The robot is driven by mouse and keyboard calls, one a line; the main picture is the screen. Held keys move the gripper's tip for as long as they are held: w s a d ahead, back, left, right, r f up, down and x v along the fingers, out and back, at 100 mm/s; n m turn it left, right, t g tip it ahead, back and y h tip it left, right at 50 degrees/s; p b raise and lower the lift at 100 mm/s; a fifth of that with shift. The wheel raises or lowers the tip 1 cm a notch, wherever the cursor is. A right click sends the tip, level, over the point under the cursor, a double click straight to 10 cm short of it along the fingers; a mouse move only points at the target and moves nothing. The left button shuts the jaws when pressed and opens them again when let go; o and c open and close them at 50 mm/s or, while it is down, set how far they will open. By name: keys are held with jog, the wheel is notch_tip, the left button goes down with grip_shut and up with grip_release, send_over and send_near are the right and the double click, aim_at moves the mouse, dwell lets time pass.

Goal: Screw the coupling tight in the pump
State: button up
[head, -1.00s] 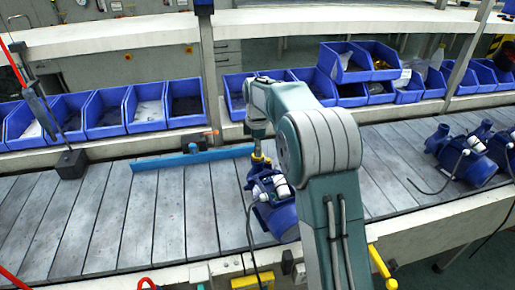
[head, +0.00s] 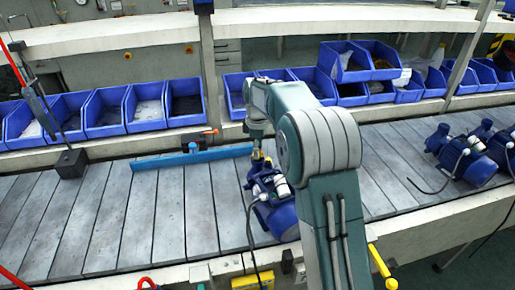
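A blue pump (head: 281,217) sits on the slatted conveyor, partly hidden behind my arm. A small white cylinder shows on its top, and a black cable runs down from its left side. A yellowish piece, perhaps the coupling (head: 257,162), shows at the pump's upper left end. My gripper (head: 257,150) is directly above that piece, pointing down. It is small and dark here. I cannot tell whether its fingers are closed on the piece or only near it, or whether the piece is seated in the pump.
More blue pumps (head: 460,157) stand on the conveyor at the right. A blue bar (head: 190,158) lies along the conveyor's back edge. Blue bins (head: 110,110) line the shelf behind. A black block (head: 71,163) with a hanging tool stands at the left. The slats left of the pump are clear.

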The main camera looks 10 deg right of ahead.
jog(key=shift+r+n, duration=0.1)
jog(key=shift+n, duration=1.6)
jog(key=n, duration=0.3)
jog(key=shift+n, duration=0.3)
jog(key=n, duration=0.3)
jog(key=shift+n, duration=0.3)
jog(key=n, duration=0.3)
